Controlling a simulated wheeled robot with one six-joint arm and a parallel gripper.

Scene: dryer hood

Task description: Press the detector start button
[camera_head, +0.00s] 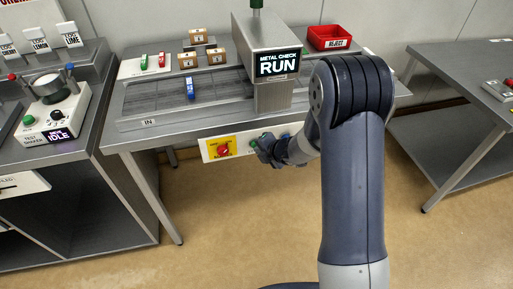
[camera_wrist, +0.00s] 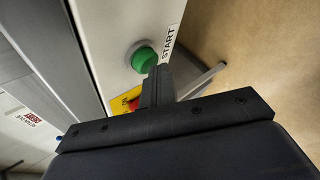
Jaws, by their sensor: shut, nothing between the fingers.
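The green start button (camera_wrist: 142,59) stands out from the white control panel (camera_wrist: 100,22) in the wrist view, beside the printed word START. My gripper (camera_wrist: 160,70) is shut and empty, and its fingertips overlap the button's lower right edge in the picture. I cannot tell whether they touch it. In the head view my gripper (camera_head: 262,147) is at the panel under the detector table, and a bit of the green button (camera_head: 253,143) shows at its left. The metal detector (camera_head: 272,55) has a lit screen (camera_head: 278,64) reading METAL CHECK RUN.
A red knob on a yellow plate (camera_head: 221,149) sits left of my gripper on the same panel. A blue item (camera_head: 190,88) lies on the conveyor. A red reject bin (camera_head: 329,37) is at the back. The test shaker (camera_head: 50,112) stands left. The floor in front is clear.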

